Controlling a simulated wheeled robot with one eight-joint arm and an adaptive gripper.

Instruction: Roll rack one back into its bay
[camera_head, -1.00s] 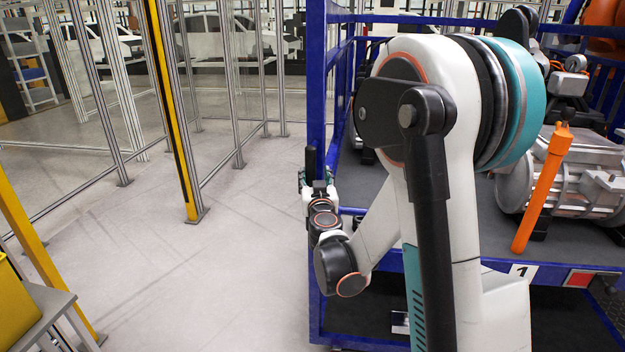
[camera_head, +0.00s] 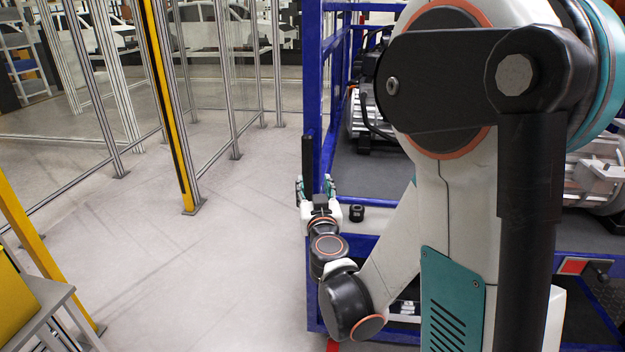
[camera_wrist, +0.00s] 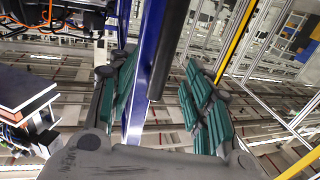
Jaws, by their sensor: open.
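Rack one, a blue-framed cart (camera_head: 312,70) with a dark grey deck, stands to the right in the head view, partly hidden by my arm. A black upright handle (camera_head: 307,158) runs along its near left blue post. My gripper (camera_head: 317,188) is at this post, at about the handle's lower part. In the wrist view, the blue post (camera_wrist: 150,60) and black handle (camera_wrist: 173,45) pass between the spread green finger pads of my gripper (camera_wrist: 160,105). The gripper is open; I cannot tell whether the pads touch the handle. The bay is not identifiable.
Metal machine parts (camera_head: 600,175) sit on the rack's deck. A clear-panel fence with a yellow and black post (camera_head: 175,120) stands on the left. A grey table with a yellow box (camera_head: 15,310) is at lower left. Pale floor (camera_head: 240,260) between is clear.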

